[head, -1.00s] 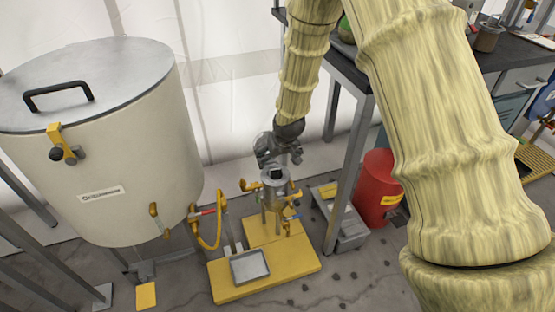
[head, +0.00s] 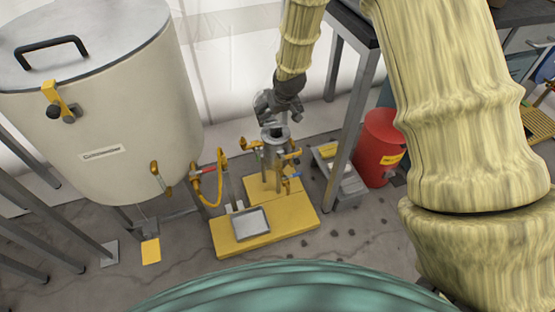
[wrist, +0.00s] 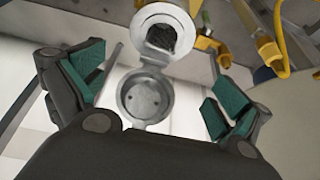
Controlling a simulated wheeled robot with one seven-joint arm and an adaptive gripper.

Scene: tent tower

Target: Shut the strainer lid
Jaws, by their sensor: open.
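The strainer (head: 272,152) is a small upright metal cylinder on a yellow stand in the head view. In the wrist view its round mouth (wrist: 166,36) is uncovered, with dark mesh inside. The strainer lid (wrist: 145,97) is a round grey disc, swung open and joined to the rim at a hinge. My gripper (head: 276,106) is just above and behind the strainer in the head view. In the wrist view my gripper (wrist: 153,85) is open and empty, its teal-padded fingers on either side of the lid with gaps. Whether any part touches the lid is unclear.
A large cream tank (head: 100,110) stands at the left, with a yellow hose (head: 208,187) near the strainer. The yellow base (head: 290,220) holds a shallow grey tray (head: 250,224). A red bin (head: 380,145) and a table leg (head: 352,130) stand to the right.

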